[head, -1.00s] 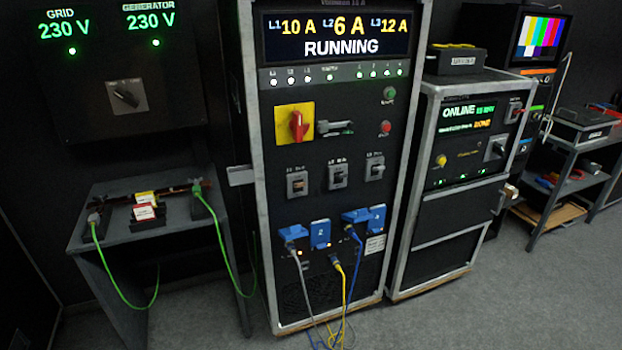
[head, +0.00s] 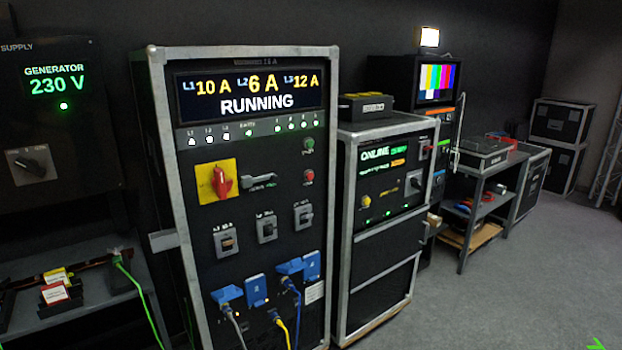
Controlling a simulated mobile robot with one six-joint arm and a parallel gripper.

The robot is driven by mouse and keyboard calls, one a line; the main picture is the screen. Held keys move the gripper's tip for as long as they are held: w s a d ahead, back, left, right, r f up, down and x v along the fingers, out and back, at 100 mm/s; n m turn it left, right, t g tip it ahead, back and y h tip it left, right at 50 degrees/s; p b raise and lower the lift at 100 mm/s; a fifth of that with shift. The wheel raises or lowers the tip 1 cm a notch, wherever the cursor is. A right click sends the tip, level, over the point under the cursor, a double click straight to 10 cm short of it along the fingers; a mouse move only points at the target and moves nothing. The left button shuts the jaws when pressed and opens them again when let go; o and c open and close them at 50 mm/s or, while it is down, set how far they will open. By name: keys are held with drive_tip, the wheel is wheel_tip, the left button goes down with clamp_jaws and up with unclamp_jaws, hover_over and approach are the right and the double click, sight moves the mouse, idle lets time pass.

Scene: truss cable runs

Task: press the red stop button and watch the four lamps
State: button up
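The red stop button (head: 308,176) is a small round button on the right side of the tall power rack's front panel, below a green button (head: 308,144). The rack's display (head: 250,93) reads L1 10 A, L2 6 A, L3 12 A and RUNNING. My gripper is not in view.
A red rotary switch (head: 221,182) on a yellow plate and a grey handle sit left of the button. Blue sockets with cables (head: 290,268) protrude low on the rack. A second rack (head: 385,225) stands to the right. Grey floor (head: 500,300) is clear at the right.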

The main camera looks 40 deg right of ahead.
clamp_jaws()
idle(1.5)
